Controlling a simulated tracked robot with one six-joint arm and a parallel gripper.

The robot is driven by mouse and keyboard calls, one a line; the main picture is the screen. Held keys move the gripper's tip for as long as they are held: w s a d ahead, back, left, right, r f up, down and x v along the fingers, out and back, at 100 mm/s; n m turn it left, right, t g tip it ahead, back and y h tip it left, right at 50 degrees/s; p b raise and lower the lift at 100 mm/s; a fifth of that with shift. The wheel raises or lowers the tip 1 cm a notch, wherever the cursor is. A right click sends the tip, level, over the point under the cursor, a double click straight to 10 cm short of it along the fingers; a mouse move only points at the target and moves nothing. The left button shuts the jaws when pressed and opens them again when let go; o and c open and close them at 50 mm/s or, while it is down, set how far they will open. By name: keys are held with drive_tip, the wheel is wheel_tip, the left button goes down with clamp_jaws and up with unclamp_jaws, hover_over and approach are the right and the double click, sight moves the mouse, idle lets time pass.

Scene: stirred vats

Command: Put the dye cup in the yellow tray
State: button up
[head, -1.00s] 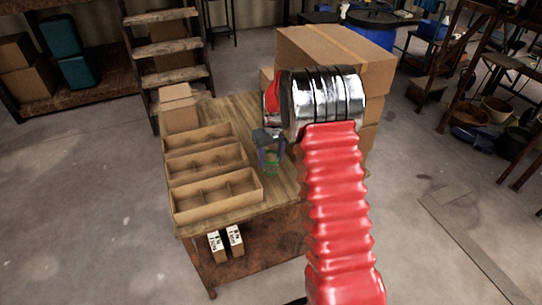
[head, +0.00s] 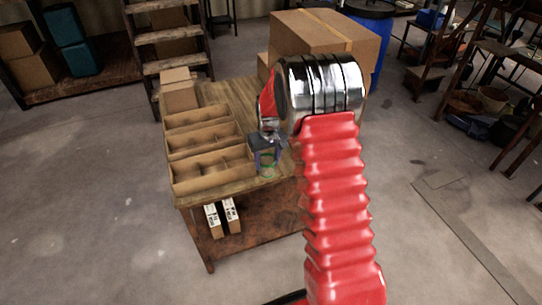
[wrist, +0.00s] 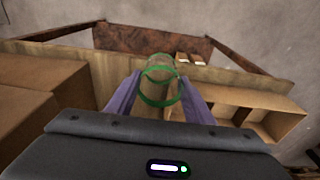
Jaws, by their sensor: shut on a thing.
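The dye cup looks see-through with green rings, and in the wrist view the cup (wrist: 160,86) stands between my two fingers. My gripper (head: 267,154) is shut on it, over the front part of the wooden table, right of the cardboard bins. In the head view the cup's green rim (head: 267,171) shows small below the fingers. I cannot tell whether the cup touches the tabletop or hangs just above it. I see no yellow tray in either view.
The wooden table (head: 235,94) carries divided cardboard bins (head: 213,170) on its left and large cardboard boxes (head: 325,38) at its back right. Small labelled boxes (head: 222,217) sit below the tabletop. Wooden steps (head: 168,38) stand behind. Concrete floor is open at left and right.

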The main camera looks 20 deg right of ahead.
drive_tip(key=s+a+f, duration=0.4)
drive_tip(key=s+a, duration=0.6)
drive_tip(key=s, duration=0.1)
drive_tip(key=shift+s+f, duration=0.3)
drive_tip(key=shift+f, duration=0.1)
drive_tip(key=shift+s, duration=0.1)
